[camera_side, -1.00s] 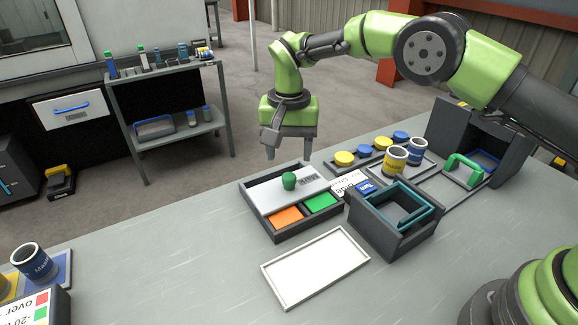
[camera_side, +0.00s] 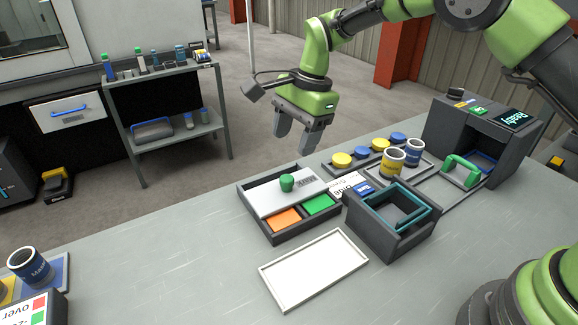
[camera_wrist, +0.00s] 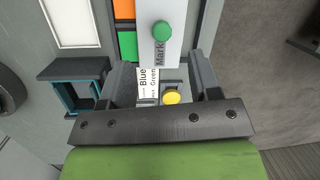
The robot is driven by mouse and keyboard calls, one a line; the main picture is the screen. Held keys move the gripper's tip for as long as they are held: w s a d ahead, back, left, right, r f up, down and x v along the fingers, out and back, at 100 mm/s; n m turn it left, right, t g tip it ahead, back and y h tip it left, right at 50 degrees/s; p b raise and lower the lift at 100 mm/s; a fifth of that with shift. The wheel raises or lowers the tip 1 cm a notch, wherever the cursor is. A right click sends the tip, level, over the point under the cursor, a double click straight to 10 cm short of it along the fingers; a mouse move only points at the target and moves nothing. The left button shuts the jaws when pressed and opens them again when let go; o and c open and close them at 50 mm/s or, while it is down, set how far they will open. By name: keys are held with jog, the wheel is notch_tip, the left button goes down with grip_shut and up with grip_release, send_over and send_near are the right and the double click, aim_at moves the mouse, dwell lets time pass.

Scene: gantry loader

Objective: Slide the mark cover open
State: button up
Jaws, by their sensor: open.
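The mark cover (camera_side: 268,199) is a light grey sliding plate with a green knob (camera_side: 287,182) and a label. It lies over the back part of a dark tray (camera_side: 275,240); an orange pad (camera_side: 286,218) and a green pad (camera_side: 318,204) show uncovered in front of it. My gripper (camera_side: 293,143) is open and empty, raised above and behind the tray's right end, apart from the knob. In the wrist view the cover (camera_wrist: 152,60) and knob (camera_wrist: 162,31) show ahead of the open fingers (camera_wrist: 163,80).
A white shallow tray (camera_side: 313,270) lies in front. The table's left middle is clear.

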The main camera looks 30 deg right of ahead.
aim_at(287, 178)
jog(key=f+m, duration=0.3)
jog(key=f+m+t, duration=0.1)
jog(key=f+m, duration=0.2)
jog(key=f+m+y, duration=0.1)
jog(key=f+m, duration=0.2)
jog(key=shift+w+a+f+t, duration=0.15)
jog(key=shift+w+a+t, duration=0.15)
jog(key=shift+w+a, duration=0.1)
